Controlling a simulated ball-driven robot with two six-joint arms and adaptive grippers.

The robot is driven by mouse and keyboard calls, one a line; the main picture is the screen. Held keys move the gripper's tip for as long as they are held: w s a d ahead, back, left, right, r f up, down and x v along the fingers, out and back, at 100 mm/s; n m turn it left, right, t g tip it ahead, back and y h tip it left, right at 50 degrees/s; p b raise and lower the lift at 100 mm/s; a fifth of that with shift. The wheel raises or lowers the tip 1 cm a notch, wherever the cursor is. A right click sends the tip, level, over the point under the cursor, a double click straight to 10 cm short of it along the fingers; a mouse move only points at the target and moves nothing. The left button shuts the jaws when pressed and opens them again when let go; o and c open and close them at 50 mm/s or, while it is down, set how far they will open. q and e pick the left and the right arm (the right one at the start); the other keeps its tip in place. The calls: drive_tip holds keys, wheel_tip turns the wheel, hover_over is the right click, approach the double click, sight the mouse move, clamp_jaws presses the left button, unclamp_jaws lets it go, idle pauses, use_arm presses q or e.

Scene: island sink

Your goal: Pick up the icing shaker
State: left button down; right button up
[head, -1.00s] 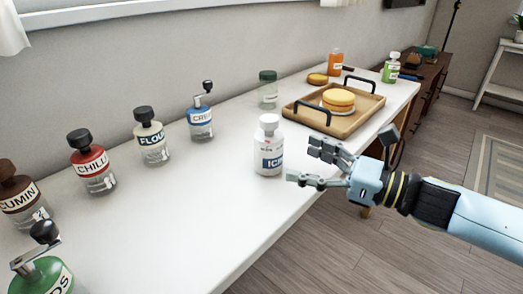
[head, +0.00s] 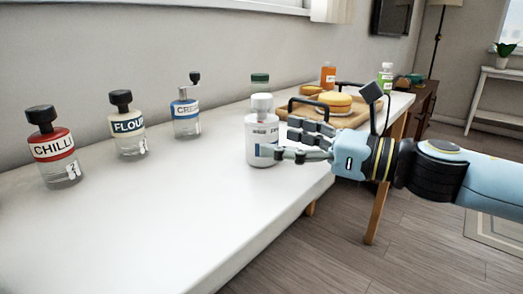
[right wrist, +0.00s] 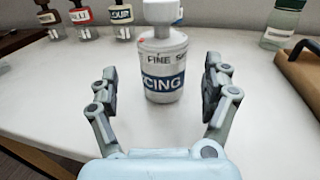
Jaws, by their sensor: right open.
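The icing shaker (head: 262,135) is a white bottle with a white cap and a blue label band, upright near the front edge of the white counter. In the right wrist view the shaker (right wrist: 163,62) stands just beyond and between the fingertips, its label reading "CING". My right gripper (head: 295,142) comes in from the right, level with the bottle. Its fingers are open and empty in the right wrist view (right wrist: 160,88), one on each side. In the head view a finger overlaps the bottle's right side; I cannot tell whether it touches. My left gripper is not in view.
Chilli (head: 54,147), flour (head: 128,125) and blue-banded (head: 186,108) shakers stand along the left. A green-capped jar (head: 260,84) stands behind the icing shaker. A wooden tray (head: 352,117) with a cake lies to the right. The front-left counter is clear.

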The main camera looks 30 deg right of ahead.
sight(277, 133)
drive_tip(key=shift+w+a+r, duration=0.1)
drive_tip(key=shift+w+r, duration=0.15)
drive_tip(key=shift+w, duration=0.05)
drive_tip(key=shift+w+a+f+p, duration=0.1)
drive_tip(key=shift+w+a+p, duration=0.1)
drive_tip(key=shift+w+p, duration=0.2)
drive_tip(key=p+x, duration=0.2)
drive_tip(key=x, duration=0.1)
drive_tip(key=shift+d, duration=0.1)
drive_tip(key=shift+w+p, duration=0.3)
drive_tip(key=shift+p, duration=0.05)
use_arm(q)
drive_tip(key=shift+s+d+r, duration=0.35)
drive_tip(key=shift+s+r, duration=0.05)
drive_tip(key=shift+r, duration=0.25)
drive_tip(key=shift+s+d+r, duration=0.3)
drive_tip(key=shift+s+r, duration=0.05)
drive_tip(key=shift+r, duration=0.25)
use_arm(e)
drive_tip(key=shift+f, duration=0.1)
clamp_jaws()
